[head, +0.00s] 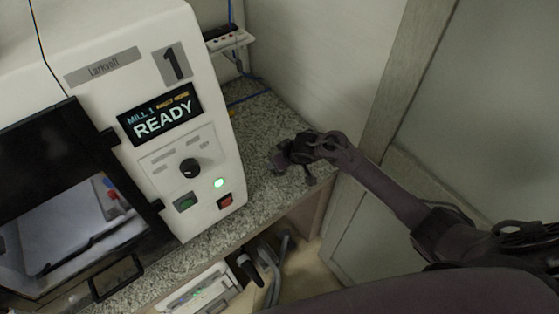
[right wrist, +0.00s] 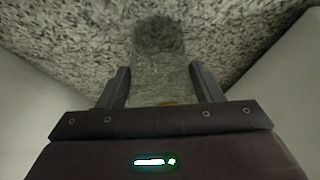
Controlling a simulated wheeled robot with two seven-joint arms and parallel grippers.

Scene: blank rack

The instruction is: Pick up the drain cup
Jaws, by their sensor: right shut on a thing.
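The drain cup (right wrist: 162,72) looks like a clear, see-through vessel in the right wrist view, with speckled counter showing through it. It sits between the two fingers of my right gripper (right wrist: 162,88), which is shut on it. A dark round patch lies beyond it on the counter; I cannot tell if this is its shadow or its end. In the head view my right gripper (head: 294,166) is over the counter to the right of the mill, and the cup cannot be made out there. My left gripper is not in view.
The white mill (head: 215,130) with a lit READY screen stands at left, its dark door (head: 60,200) beside the panel. The speckled counter (head: 262,125) ends at a front edge above an open lower space with hoses. A power strip (head: 228,41) is on the wall behind.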

